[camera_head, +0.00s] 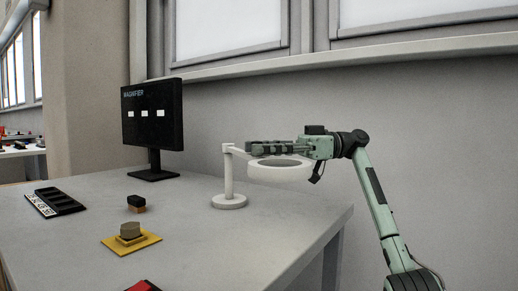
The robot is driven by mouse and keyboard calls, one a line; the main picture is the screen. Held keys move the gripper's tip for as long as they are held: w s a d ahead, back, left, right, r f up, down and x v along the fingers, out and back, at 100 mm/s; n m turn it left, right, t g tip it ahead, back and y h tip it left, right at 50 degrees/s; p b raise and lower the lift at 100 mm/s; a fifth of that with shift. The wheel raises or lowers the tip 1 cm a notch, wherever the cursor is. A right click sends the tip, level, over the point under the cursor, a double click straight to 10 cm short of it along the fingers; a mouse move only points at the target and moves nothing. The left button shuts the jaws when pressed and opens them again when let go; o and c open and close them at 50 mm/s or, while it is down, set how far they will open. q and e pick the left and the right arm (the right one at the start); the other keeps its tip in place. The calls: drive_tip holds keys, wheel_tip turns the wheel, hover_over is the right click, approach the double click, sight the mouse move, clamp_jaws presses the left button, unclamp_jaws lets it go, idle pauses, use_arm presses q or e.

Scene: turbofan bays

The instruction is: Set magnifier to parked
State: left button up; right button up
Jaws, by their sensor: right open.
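The magnifier is a white lamp-like stand with a round base (229,202), a short upright post and a ring-shaped head (282,175). It stands near the back right of the grey table. The head points right from the top of the post. My right gripper (252,149) comes in from the right, open, with its fingers lying over the head and their tips near the post top. I cannot tell whether the fingers touch the magnifier. The gripper hides part of the head and arm. A black monitor (153,114) reads "MAGNIFIER" above three white blocks. My left gripper is out of view.
On the table (190,240) are a yellow plate (150,244) with a tan knob, a small dark and tan block (136,204), a black slotted tray (56,202) and a red-topped item (142,286) at the front. A wall and window sill stand behind.

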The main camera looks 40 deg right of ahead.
drive_tip(key=v, duration=1.1)
drive_tip(key=shift+d, duration=0.25)
drive_tip(key=shift+r, duration=0.1)
